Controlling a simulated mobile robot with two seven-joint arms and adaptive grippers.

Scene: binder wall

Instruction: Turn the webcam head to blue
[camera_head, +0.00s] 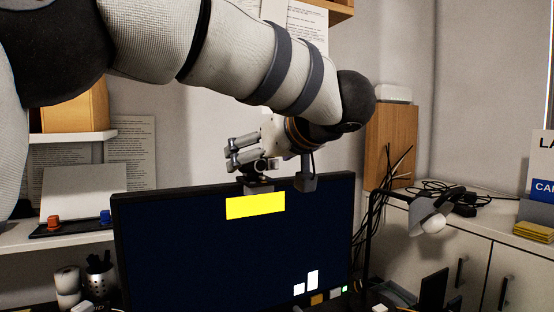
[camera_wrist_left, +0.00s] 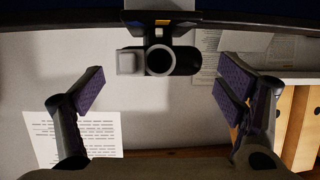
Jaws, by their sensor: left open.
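The webcam (camera_head: 258,185) sits on the top edge of the monitor (camera_head: 180,250), partly hidden by my left gripper in the head view. In the left wrist view the webcam (camera_wrist_left: 185,61) shows dark, with a round black opening and a small pale block on its left side. My left gripper (camera_head: 242,152) is just above the monitor, fingers pointing left. In the wrist view its two fingers (camera_wrist_left: 162,72) stand wide apart, one on each side of the webcam, with visible gaps.
A yellow rectangle (camera_head: 256,205) shows on the monitor screen. A desk lamp (camera_head: 428,216) and loose black cables (camera_head: 392,185) are to the right. A wooden box (camera_head: 391,145) stands behind. My left arm crosses the top of the head view.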

